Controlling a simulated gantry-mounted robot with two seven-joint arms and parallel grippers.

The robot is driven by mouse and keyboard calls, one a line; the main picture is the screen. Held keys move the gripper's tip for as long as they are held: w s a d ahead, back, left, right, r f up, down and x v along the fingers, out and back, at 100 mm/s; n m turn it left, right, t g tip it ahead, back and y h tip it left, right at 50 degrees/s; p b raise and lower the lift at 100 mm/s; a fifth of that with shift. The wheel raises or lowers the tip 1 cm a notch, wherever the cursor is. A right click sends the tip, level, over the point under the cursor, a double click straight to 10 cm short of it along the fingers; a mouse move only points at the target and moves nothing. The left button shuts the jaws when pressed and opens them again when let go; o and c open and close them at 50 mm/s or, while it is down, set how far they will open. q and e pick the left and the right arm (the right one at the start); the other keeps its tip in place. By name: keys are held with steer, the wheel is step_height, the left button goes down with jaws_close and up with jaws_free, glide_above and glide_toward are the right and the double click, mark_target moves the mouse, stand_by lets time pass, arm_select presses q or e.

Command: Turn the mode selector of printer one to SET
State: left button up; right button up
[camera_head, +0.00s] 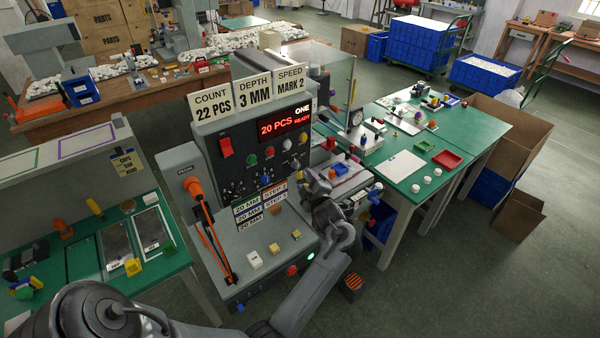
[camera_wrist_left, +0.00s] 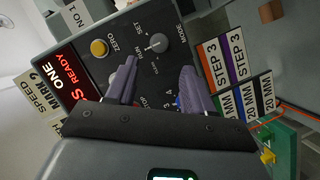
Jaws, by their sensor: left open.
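Printer one (camera_head: 262,165) stands in the middle of the head view, its red display reading 20 PCS and READY. Its mode selector is a small dark knob (camera_wrist_left: 157,43) in the left wrist view, beside the labels SET, RUN and MODE. The knob also shows small on the panel in the head view (camera_head: 296,163). Which mark its pointer faces is too small to tell surely. My left gripper (camera_wrist_left: 157,85) is open, its two fingers in front of the panel, apart from the knob in the picture. In the head view it (camera_head: 312,181) is at the panel's lower right. My right gripper is out of view.
A yellow ZERO button (camera_wrist_left: 98,48) sits beside the selector. STEP and MM label plates (camera_wrist_left: 222,62) lie on the other side. A green table (camera_head: 455,130) with small parts is at the right.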

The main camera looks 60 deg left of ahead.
mark_target(298, 166)
arm_select(q)
steer(key=x, duration=0.9)
jaws_close()
